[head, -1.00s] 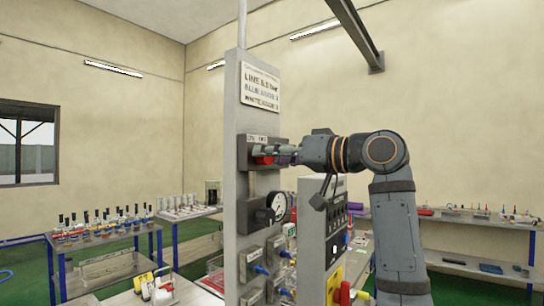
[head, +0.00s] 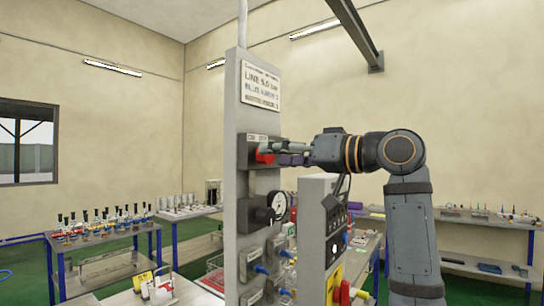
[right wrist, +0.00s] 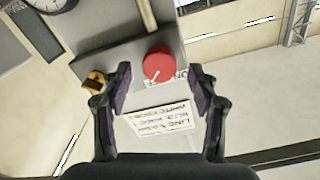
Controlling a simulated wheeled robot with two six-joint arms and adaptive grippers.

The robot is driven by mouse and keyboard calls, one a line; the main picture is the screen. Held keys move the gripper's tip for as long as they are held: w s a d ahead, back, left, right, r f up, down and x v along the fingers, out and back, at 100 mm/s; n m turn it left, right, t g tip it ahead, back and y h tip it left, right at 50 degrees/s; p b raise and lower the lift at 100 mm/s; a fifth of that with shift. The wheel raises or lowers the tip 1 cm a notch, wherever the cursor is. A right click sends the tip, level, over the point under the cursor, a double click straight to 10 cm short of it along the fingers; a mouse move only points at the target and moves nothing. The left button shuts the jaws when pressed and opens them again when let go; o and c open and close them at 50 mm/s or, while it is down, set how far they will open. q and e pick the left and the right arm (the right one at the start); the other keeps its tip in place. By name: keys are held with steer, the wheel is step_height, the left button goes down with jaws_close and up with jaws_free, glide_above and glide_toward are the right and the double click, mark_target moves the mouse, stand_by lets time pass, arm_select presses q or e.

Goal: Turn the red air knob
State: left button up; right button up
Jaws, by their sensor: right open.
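The red air knob (head: 264,155) sits on a dark block (head: 247,153) on the grey upright panel (head: 240,200), under a small label. In the right wrist view the round red knob (right wrist: 158,65) shows a white pointer mark and lies between and beyond the two fingertips. My right gripper (head: 286,153) is just right of the knob, pointing at it from the right. It is open and empty, its dark finger pads (right wrist: 163,90) apart on either side with no visible contact. My left gripper is not in view.
A pressure gauge (head: 278,205) is mounted below the knob. A brass fitting (right wrist: 94,81) is beside the knob in the right wrist view. A sign (head: 260,86) is above. A second grey panel (head: 317,230) stands to the right, below my right arm.

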steer(key=v, duration=0.9)
steer(key=shift+s+d, duration=0.2)
steer(key=shift+d, duration=0.15)
